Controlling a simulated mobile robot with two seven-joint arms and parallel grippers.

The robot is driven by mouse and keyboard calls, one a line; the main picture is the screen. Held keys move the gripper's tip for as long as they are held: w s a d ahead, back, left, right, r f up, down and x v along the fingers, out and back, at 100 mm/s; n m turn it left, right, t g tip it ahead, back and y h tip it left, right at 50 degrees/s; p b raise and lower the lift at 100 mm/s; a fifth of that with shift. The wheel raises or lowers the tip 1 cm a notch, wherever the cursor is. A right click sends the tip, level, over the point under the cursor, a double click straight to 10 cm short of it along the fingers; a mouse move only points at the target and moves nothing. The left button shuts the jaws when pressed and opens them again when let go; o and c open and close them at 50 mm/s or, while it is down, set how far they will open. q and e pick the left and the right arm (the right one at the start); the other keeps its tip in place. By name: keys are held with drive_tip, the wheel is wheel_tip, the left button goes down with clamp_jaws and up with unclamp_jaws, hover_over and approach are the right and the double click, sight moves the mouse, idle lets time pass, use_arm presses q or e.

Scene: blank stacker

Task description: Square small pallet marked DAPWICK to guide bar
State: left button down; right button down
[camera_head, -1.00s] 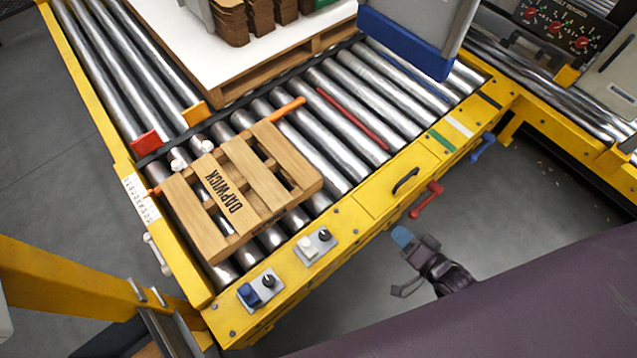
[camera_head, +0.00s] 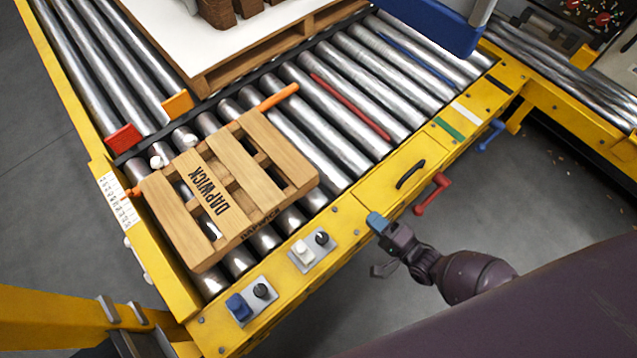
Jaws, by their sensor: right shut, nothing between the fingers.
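The small wooden pallet marked DAPWICK (camera_head: 243,172) lies flat on the rollers at the near left end of the yellow conveyor. An orange bar (camera_head: 280,97), apparently the guide bar, shows past the pallet's far corner. A short orange end (camera_head: 132,193) shows at its left corner. The stretch between is hidden by the pallet, so I cannot tell whether they touch. My right gripper (camera_head: 376,221) is shut and empty, blue-tipped, by the conveyor's front rail, to the right of the pallet and apart from it. My left gripper is not in view.
A larger pallet with a white sheet (camera_head: 180,45) stands behind. Red (camera_head: 123,138) and orange (camera_head: 178,103) blocks sit near the left rollers. The front rail carries switch boxes (camera_head: 312,250), a black handle (camera_head: 410,174) and red (camera_head: 432,193) and blue (camera_head: 490,135) levers.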

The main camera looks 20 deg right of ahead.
drive_tip(key=b, duration=0.2)
approach(311, 179)
drive_tip(key=w, duration=0.5)
drive_tip(key=shift+w+a+f+b, duration=0.1)
drive_tip(key=shift+w+a+b, duration=0.05)
drive_tip(key=shift+w+a, duration=0.3)
drive_tip(key=shift+w+a+f+b, duration=0.1)
drive_tip(key=shift+w+a+b, duration=0.1)
drive_tip(key=shift+a, duration=0.3)
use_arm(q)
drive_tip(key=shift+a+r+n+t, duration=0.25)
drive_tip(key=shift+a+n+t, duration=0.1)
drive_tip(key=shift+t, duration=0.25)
use_arm(e)
drive_tip(key=shift+w+a, duration=0.2)
drive_tip(key=shift+a, duration=0.35)
drive_tip(key=shift+r, duration=0.1)
